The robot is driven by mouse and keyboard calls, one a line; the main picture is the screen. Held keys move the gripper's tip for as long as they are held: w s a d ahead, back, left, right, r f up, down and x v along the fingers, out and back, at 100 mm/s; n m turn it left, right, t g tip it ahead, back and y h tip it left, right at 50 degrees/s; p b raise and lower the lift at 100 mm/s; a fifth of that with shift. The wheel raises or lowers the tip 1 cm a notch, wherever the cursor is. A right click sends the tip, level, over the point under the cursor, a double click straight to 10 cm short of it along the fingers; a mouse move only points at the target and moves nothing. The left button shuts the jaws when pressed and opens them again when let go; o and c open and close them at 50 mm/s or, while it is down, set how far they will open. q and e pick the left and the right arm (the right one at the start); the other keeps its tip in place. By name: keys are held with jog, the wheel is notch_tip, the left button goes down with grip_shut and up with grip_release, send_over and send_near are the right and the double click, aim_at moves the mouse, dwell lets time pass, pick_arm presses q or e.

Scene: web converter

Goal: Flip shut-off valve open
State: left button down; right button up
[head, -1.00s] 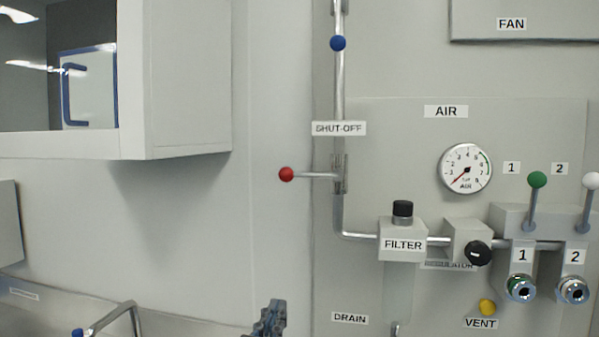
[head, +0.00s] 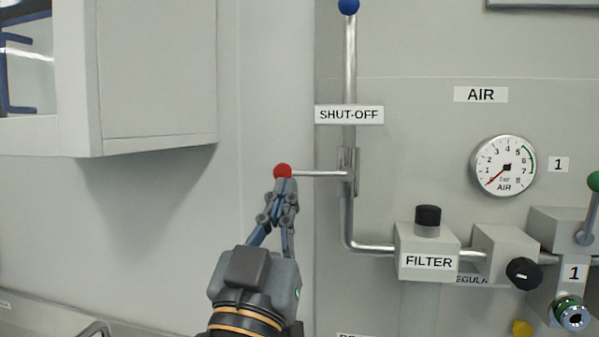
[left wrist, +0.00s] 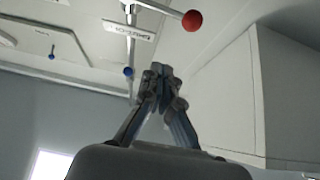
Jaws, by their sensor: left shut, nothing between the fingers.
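The shut-off valve lever (head: 318,174) sticks out level to the left from the vertical pipe, with a red ball knob (head: 283,171) at its end. A SHUT-OFF label (head: 349,114) is above it. My left gripper (head: 285,184) is shut and empty, its fingertips just under the red knob in the head view; I cannot tell whether they touch. In the left wrist view the red knob (left wrist: 192,20) is above and to the right of the shut fingertips (left wrist: 160,72), with a gap in the picture. The gauge (head: 503,165) needle points to the low end. My right gripper is not in view.
A wall cabinet (head: 155,75) hangs at the upper left. The filter (head: 428,250), the black regulator knob (head: 524,273) and a green-knobbed lever (head: 593,182) are to the right. A blue ball (head: 348,6) is high on the pipe. Bare wall lies left of the lever.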

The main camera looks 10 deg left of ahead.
aim_at(299, 174)
pick_arm(q)
jog(key=p+x, duration=0.5)
jog(key=x, duration=0.5)
jog(key=f, duration=0.2)
jog(key=w+f, duration=0.1)
jog(key=shift+a+f+p, duration=0.15)
jog(key=shift+f+p, duration=0.2)
jog(key=shift+f, duration=0.15)
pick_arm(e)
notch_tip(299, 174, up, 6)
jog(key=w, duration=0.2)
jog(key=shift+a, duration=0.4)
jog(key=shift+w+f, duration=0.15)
